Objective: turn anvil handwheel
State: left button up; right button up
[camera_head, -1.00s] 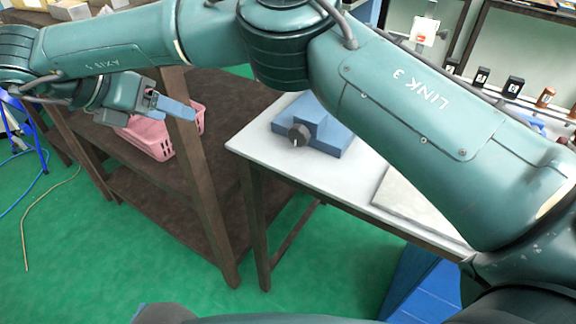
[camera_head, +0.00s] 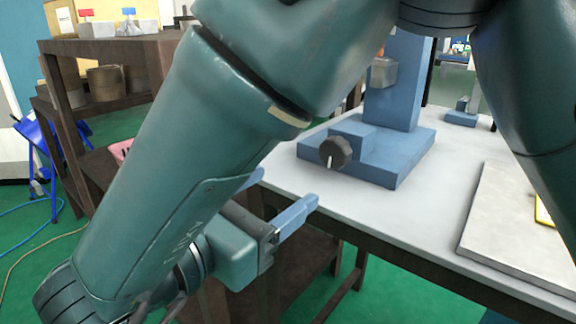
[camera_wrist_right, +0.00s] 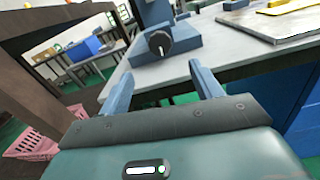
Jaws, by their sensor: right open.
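The handwheel (camera_head: 336,152) is a dark round knob with a white mark on its face. It sits on the front of a blue block base (camera_head: 385,172) that stands on a white-topped table, with a blue column (camera_head: 392,85) rising from it. My right gripper (camera_head: 288,186) is open and empty, just off the table's left edge, left of and lower than the handwheel and apart from it. In the right wrist view the handwheel (camera_wrist_right: 159,42) shows beyond and between the two open fingers (camera_wrist_right: 162,76). My left gripper is not in view.
The white table (camera_head: 430,225) carries a pale flat plate (camera_head: 520,225) at right. A dark wooden shelf (camera_head: 150,50) with boxes stands at left. A pink basket (camera_wrist_right: 30,140) shows in the wrist view. The tabletop before the blue base is clear.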

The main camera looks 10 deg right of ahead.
aim_at(331, 156)
jog(key=x, duration=1.1)
jog(key=shift+w+d, duration=0.25)
jog(key=shift+w, duration=0.05)
jog(key=c, duration=1)
jog(key=shift+n, duration=0.4)
